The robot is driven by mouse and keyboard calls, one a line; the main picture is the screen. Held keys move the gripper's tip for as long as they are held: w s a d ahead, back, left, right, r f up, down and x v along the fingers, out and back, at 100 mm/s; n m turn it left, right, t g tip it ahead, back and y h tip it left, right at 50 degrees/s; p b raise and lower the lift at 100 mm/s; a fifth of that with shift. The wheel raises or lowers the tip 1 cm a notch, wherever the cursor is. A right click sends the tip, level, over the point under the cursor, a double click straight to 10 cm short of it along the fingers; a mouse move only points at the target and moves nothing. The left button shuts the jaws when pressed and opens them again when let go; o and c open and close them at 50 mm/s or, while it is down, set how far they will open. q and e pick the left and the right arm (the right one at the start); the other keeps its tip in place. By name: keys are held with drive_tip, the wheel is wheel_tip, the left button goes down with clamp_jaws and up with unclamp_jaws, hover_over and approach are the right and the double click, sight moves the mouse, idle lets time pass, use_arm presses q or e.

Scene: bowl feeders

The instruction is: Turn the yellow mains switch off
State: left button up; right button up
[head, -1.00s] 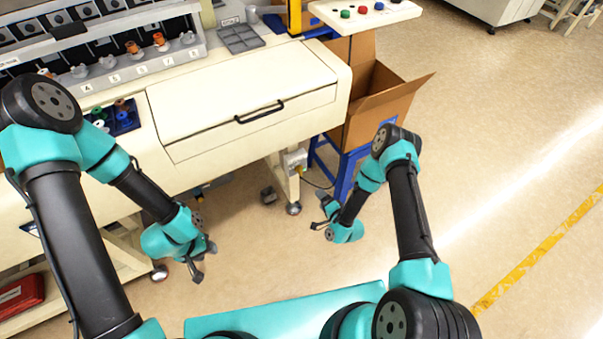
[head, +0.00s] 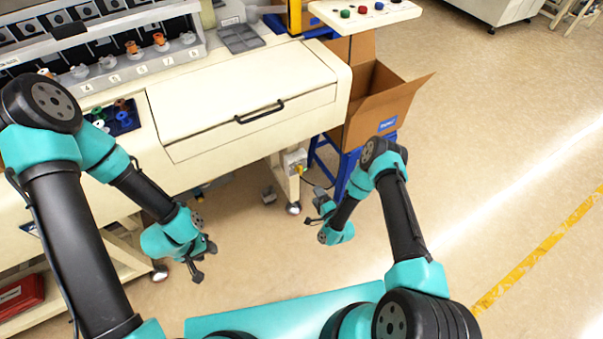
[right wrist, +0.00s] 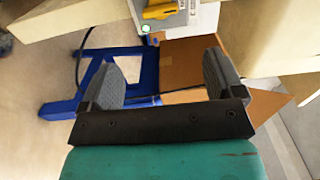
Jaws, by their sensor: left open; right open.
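The yellow mains switch (right wrist: 160,9) shows at the top edge of the right wrist view, on a grey box (right wrist: 172,22). In the head view the grey box (head: 294,158) is fixed to the machine's leg, with a small yellow part (head: 301,170) low on its right side. My right gripper (head: 314,208) is open and empty, below and to the right of the box, apart from it. Its spread fingers (right wrist: 165,80) show in the right wrist view, with the switch beyond them. My left gripper (head: 203,262) is open and empty above the floor, further left.
The cream machine (head: 240,125) with its drawer handle (head: 259,112) overhangs the box. A blue stand (head: 350,165) and an open cardboard box (head: 380,105) are close by on the right. A cable runs beside the grey box. The floor in front is clear.

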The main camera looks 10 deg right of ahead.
sight(301, 173)
drive_tip(key=x, duration=1.4)
drive_tip(key=shift+w, duration=0.1)
drive_tip(key=c, duration=0.9)
